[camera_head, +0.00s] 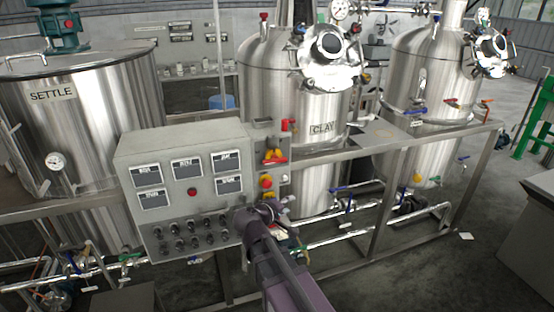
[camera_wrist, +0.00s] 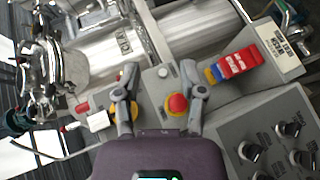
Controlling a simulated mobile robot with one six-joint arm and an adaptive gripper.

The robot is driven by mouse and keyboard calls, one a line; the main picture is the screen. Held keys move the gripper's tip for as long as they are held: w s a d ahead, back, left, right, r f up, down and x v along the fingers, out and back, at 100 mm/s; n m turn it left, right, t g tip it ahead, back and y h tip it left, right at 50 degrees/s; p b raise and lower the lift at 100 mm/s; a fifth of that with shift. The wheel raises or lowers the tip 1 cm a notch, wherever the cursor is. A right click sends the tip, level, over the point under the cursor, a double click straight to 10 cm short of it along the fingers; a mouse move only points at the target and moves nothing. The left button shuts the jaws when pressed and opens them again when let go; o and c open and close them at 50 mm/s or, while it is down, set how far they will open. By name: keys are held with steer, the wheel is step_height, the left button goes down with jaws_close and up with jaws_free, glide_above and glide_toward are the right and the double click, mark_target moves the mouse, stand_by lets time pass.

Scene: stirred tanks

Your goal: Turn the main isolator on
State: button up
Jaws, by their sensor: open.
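The main isolator, a red handle on a yellow plate (camera_head: 273,156), sits on the narrow grey side panel right of the main control panel. In the wrist view, what seems to be its yellow plate (camera_wrist: 123,112) shows at the left finger, which hides part of it; the handle's position is unclear there. My gripper (camera_head: 266,210) is below the isolator in the head view. In the wrist view my gripper (camera_wrist: 163,86) is open, with nothing held between its fingers. I cannot tell whether a finger touches the isolator.
A red emergency button on yellow (camera_head: 266,182) sits below the isolator; it also shows between the fingers in the wrist view (camera_wrist: 176,104). The control panel (camera_head: 165,216) has several black knobs. Steel rails and tanks stand behind.

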mark_target(275, 162)
steer(key=w+a+r+n+t, duration=0.2)
steer(key=a+r+n+t, duration=0.2)
steer(key=a+r, duration=0.3)
steer(key=shift+w+a+r+t+y+p, duration=0.35)
steer(key=shift+a+t, duration=0.35)
steer(key=shift+a, duration=0.35)
steer(key=shift+f, duration=0.1)
steer(key=x, duration=1.3)
steer(key=shift+w+d, duration=0.2)
steer(key=shift+d, duration=0.15)
jaws_close()
